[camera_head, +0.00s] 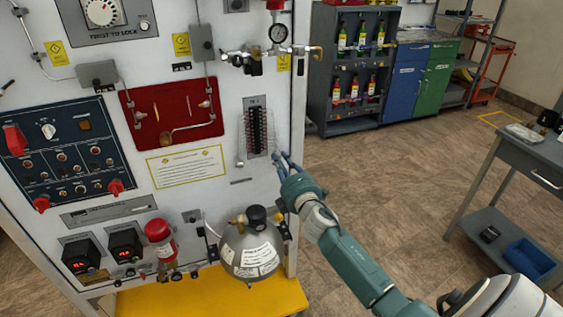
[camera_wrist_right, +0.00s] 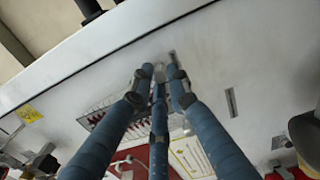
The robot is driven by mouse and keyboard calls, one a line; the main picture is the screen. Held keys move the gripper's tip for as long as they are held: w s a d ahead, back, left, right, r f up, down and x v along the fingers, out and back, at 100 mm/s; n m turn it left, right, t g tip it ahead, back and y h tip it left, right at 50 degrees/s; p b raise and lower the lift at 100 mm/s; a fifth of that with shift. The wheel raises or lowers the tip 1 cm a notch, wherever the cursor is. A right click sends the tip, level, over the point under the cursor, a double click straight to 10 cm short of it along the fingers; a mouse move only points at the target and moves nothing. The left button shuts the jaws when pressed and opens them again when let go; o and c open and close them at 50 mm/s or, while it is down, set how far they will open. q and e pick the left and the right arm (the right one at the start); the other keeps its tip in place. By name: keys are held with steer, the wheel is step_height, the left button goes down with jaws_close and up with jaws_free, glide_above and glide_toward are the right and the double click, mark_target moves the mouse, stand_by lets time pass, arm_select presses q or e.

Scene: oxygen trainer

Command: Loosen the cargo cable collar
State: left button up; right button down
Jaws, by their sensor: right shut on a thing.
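My right gripper (camera_head: 281,159) reaches the right edge of the white panel, just right of and below a dark terminal strip (camera_head: 258,128). In the right wrist view its blue fingers (camera_wrist_right: 161,75) close together around a small pale metallic piece, which looks like the cable collar; the fingers cover most of it. A thin light cable (camera_head: 240,143) hangs in a loop along the strip's left side. The strip also shows in the right wrist view (camera_wrist_right: 104,117), partly behind the fingers. My left gripper is not in view.
Below the gripper, a round steel tank (camera_head: 249,254) stands on a yellow base (camera_head: 210,298). Open floor (camera_head: 385,185) lies right of the panel, with a grey table (camera_head: 532,158) at the far right.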

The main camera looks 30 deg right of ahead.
steer(key=n, duration=0.4)
steer(key=shift+n, duration=0.3)
steer(key=shift+a+f+n+p, duration=0.1)
steer(key=shift+n+p, duration=0.25)
steer(key=shift+n, duration=1.65)
steer(key=c, duration=1.7)
jaws_free()
steer(key=shift+o, duration=0.2)
steer(key=v, duration=1.2)
steer(key=shift+f, duration=0.1)
